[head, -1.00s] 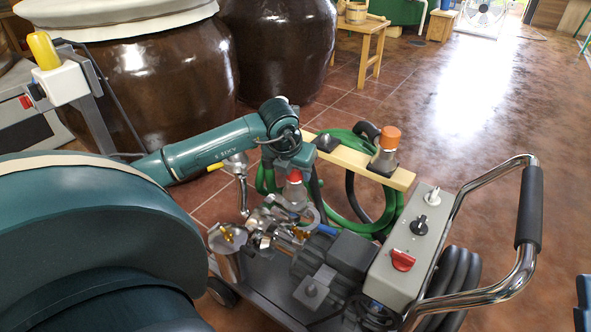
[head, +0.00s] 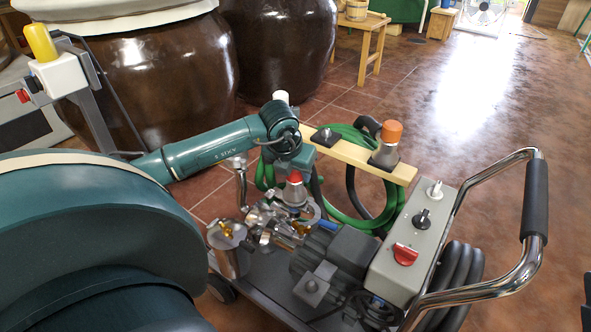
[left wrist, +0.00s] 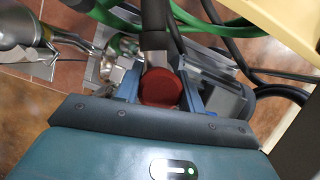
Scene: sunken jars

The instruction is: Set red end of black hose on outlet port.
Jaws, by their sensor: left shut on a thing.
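My left gripper (head: 294,172) is shut on the red end (head: 295,178) of the black hose, just above the pump's metal fittings. The left wrist view shows the round red end (left wrist: 160,87) between the two blue-grey fingers, with the black hose (head: 317,188) running beside it. A metal coupling shows below the red end in the head view. The outlet port is not clearly visible; the gripper and the clustered silver fittings (head: 270,222) crowd that spot. I cannot tell whether the coupling touches a port. My right gripper is not in view.
The pump cart carries a grey control box (head: 410,243) and a chrome push handle (head: 500,282). Large brown jars (head: 170,75) stand at the back left. Floor on the right is open.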

